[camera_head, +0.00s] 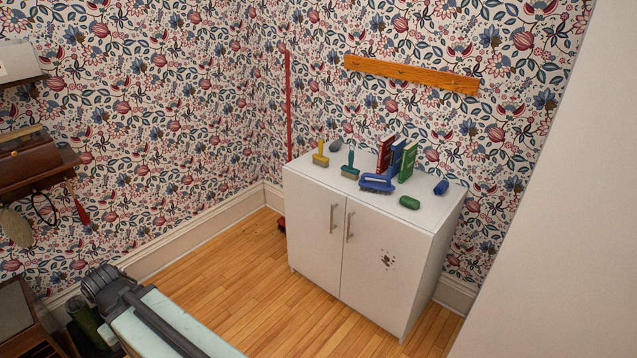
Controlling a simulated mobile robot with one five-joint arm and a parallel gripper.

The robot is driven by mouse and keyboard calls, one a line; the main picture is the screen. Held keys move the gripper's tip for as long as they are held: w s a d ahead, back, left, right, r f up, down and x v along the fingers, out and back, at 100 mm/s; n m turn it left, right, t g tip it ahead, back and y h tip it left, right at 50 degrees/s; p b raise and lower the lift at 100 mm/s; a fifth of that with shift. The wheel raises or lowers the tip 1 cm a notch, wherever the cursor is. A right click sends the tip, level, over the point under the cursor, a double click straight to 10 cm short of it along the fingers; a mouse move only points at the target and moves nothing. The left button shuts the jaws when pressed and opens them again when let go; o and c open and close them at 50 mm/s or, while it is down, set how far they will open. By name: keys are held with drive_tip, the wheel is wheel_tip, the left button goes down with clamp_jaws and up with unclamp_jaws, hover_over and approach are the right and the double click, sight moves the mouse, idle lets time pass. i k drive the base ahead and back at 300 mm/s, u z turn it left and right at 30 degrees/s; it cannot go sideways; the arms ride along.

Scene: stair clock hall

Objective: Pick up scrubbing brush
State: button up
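Several brushes stand on the white cabinet's top (318,174). A blue brush (376,183) with bristles facing down lies near the front edge, in front of the books. A teal brush (350,170) with an upright handle stands to its left, and a yellow brush (321,156) stands farther left. I cannot tell by looks alone which is the scrubbing brush; the blue one is the widest. A dark grey end (101,286) at lower left appears to be my gripper, far from the cabinet. Its fingers cannot be made out, and nothing held shows.
Red, blue and green books (408,163) stand behind the blue brush. A green cylinder (409,202), a blue cylinder (441,187) and a grey piece (335,145) lie around. A wooden wall rail (410,74) is above. Wood floor (230,270) is clear before the cabinet; a wall shelf (30,165) is left.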

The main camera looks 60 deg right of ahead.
sight(381, 186)
drive_tip(key=u, duration=1.3)
drive_tip(key=k, duration=1.5)
drive_tip(key=z, duration=1.7)
drive_tip(key=i, duration=2.2)
drive_tip(key=u, duration=0.05)
